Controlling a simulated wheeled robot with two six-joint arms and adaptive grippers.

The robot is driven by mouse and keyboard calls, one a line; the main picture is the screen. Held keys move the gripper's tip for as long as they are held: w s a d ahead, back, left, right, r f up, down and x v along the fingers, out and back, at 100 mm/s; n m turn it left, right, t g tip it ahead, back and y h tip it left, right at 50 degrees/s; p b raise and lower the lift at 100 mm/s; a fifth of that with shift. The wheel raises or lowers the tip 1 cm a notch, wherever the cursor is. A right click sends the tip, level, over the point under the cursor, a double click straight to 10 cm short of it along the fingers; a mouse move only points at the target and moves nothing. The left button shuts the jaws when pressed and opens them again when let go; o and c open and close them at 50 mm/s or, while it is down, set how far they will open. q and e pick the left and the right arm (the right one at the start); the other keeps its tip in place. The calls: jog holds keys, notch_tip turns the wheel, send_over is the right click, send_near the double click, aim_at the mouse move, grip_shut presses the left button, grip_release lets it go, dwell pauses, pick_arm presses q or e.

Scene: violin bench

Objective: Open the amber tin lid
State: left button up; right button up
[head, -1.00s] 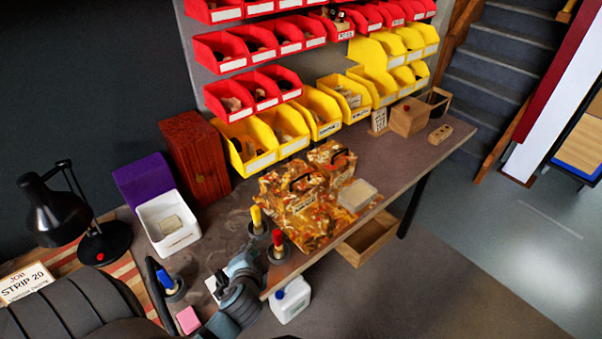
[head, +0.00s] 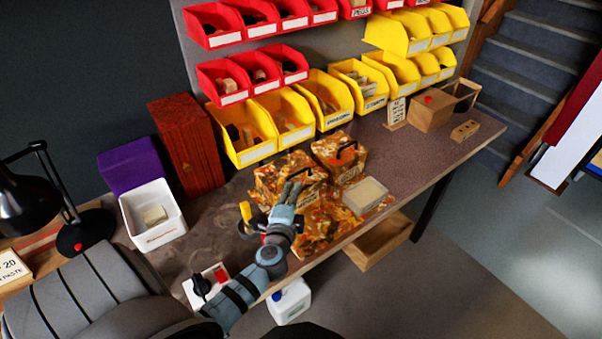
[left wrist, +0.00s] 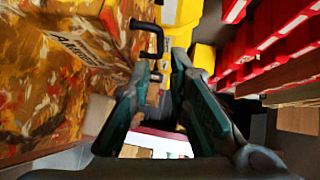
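In the left wrist view, a patterned tin (left wrist: 45,85) with a partly legible label fills the left side. A black handle (left wrist: 150,32) lies beyond my left gripper's fingertips (left wrist: 163,65), which are apart with nothing held. My right gripper is not in view.
A pale block (head: 365,195) lies right of the tins. A yellow-handled tool (head: 246,212) stands left of my arm. Yellow bins (head: 290,117) line the back. A white tub (head: 153,222) stands left; the bench at right is mostly clear.

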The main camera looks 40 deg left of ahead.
aim_at(299, 172)
pick_arm(q)
jog(key=b+x, duration=0.1)
jog(key=x, duration=0.8)
jog(key=shift+w+a+b, duration=0.2)
jog(key=shift+w+b, duration=0.1)
jog(key=shift+b, duration=0.1)
grip_shut()
